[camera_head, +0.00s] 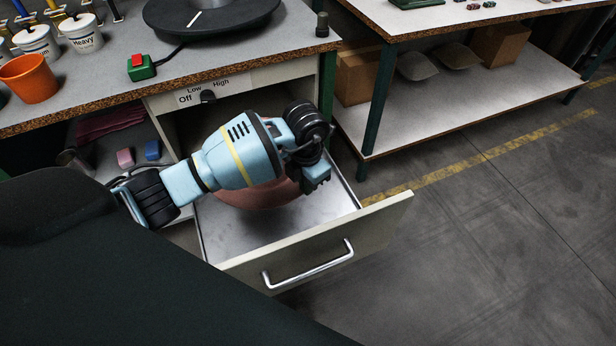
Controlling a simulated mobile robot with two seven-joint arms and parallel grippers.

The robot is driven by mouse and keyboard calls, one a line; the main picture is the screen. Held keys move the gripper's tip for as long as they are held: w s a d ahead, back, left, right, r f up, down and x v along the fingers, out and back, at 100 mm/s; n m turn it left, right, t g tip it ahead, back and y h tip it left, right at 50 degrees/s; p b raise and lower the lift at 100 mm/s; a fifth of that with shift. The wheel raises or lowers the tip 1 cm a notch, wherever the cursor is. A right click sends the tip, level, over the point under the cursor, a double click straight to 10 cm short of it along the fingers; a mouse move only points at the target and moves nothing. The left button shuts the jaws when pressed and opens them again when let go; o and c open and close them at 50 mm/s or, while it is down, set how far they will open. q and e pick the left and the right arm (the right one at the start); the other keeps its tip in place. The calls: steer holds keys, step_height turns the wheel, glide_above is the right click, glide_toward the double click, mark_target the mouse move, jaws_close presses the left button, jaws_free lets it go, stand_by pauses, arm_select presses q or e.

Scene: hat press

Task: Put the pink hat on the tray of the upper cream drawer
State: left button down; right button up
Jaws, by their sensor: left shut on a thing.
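The cream drawer (385,222) is pulled open under the bench, with a metal handle on its front. Its grey metal tray (235,232) shows. The pink hat (262,197) is over or on this tray, mostly hidden by my left forearm; I cannot tell whether it touches the tray. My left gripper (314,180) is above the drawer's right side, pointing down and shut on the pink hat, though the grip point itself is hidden. My right gripper is not in view.
The bench above holds a black round press plate (212,18), a red-and-green switch (140,67), an orange cup (29,79) and white pots. Pink and blue blocks lie on a shelf at left. A second bench (440,110) stands at right. The floor at right is clear.

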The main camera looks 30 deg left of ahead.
arm_select(q)
step_height(320, 180, down, 18)
steer(key=b, duration=1)
steer(key=shift+f+b, duration=0.2)
steer(key=shift+b, duration=0.2)
steer(key=shift+f+b, duration=0.6)
steer(key=shift+f, duration=0.3)
steer(key=shift+w, duration=0.1)
steer(key=shift+w+d, duration=0.1)
steer(key=shift+w+d+b, duration=0.1)
steer(key=shift+w+b, duration=0.25)
steer(key=shift+f+b, duration=0.35)
steer(key=shift+f, duration=0.35)
